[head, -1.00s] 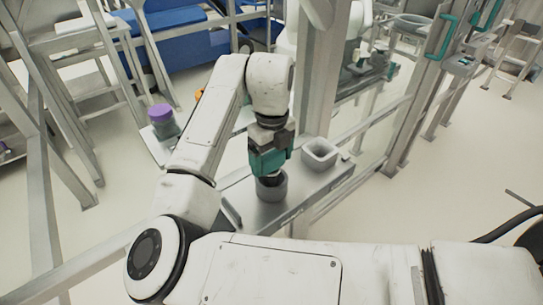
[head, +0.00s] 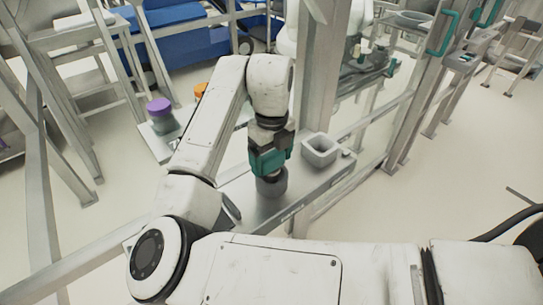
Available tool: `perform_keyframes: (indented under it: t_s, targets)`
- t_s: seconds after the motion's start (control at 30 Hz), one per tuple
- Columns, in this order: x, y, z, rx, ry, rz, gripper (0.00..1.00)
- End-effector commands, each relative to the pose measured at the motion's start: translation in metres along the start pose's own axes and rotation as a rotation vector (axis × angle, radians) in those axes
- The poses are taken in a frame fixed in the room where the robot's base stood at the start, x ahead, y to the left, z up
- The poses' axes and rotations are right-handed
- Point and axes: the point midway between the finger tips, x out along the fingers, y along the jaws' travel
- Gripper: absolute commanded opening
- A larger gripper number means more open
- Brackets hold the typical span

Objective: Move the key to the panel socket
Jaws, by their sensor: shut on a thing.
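My gripper (head: 270,163), with a teal body, points down over the grey metal shelf (head: 296,196). It is shut on a grey round cup-like piece (head: 271,185) directly beneath it. The fingertips are hidden, and I cannot tell whether the piece rests on the shelf or is just above it. I cannot make out a separate key. A light grey square cup (head: 320,149) with an open top stands on the shelf, right of and behind my gripper. I cannot tell which part is the panel socket.
A purple-lidded jar (head: 160,113) stands on another shelf at the left, and an orange-topped item (head: 200,90) shows behind my arm. A metal upright (head: 318,80) rises behind the gripper. Teal handles (head: 447,27) are at the upper right. Open floor (head: 440,190) lies to the right.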

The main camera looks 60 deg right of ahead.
Motion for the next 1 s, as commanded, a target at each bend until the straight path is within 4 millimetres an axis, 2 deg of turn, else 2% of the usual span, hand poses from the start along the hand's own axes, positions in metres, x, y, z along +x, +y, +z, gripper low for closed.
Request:
perform_keyframes:
  t_s: [0.4,0.43,0.57,1.0]
  targets:
    - [0.0002,0.0,0.0001,0.0,0.0,0.0,0.46]
    - [0.0002,0.0,0.0001,0.0,0.0,0.0,0.88]
    - [0.0003,0.0,0.0001,0.0,0.0,0.0,1.0]
    - [-0.002,0.0,0.0,0.0,0.0,0.0,1.0]
